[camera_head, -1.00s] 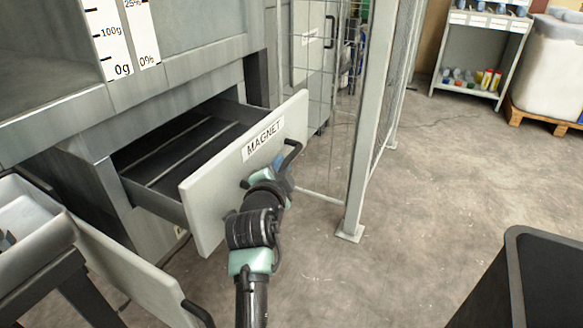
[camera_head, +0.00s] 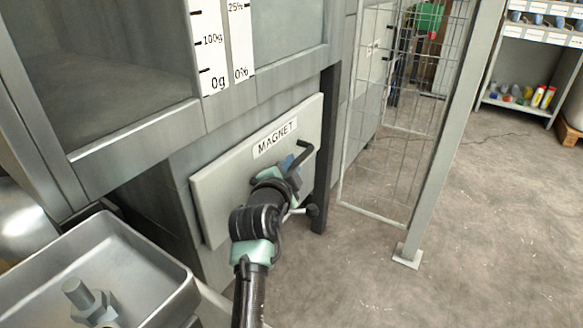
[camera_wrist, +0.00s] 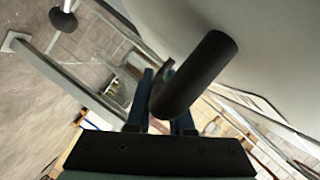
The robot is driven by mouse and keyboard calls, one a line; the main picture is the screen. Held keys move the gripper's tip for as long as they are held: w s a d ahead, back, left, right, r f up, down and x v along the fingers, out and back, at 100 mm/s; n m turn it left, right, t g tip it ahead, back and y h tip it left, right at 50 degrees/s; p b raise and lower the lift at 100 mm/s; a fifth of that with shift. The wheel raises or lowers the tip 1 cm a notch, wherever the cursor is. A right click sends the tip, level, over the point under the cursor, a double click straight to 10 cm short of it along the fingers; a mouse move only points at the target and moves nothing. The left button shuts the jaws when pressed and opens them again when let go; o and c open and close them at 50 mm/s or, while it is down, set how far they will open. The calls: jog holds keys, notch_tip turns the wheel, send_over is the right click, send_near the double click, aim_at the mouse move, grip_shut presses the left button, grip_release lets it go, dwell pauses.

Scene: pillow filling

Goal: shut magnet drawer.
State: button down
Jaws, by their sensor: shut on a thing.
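The magnet drawer (camera_head: 222,190) has a pale front panel with a "MAGNET" label, set in the grey machine cabinet. Its front is up against the cabinet and no open drawer interior shows. A dark bar handle (camera_head: 303,157) is at the panel's right side. My gripper (camera_head: 286,167) is at that handle, shut on it. In the wrist view the black handle (camera_wrist: 195,75) runs between the blue fingers of my gripper (camera_wrist: 160,105). The wrist and arm hide part of the panel's lower right.
A metal tray (camera_head: 150,255) with a large bolt (camera_head: 90,300) is at the lower left. A wire mesh fence with a post (camera_head: 450,130) stands to the right. A shelf (camera_head: 530,75) with bottles is at the far right. Floor (camera_head: 480,230) on the right is clear.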

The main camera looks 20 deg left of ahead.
jog(key=shift+a+r, duration=0.1)
jog(key=shift+a, duration=0.2)
jog(key=c, duration=1.1)
grip_release()
jog(key=shift+o, duration=1.4)
jog(key=shift+p+v, duration=2.15)
jog(key=shift+v, duration=1.6)
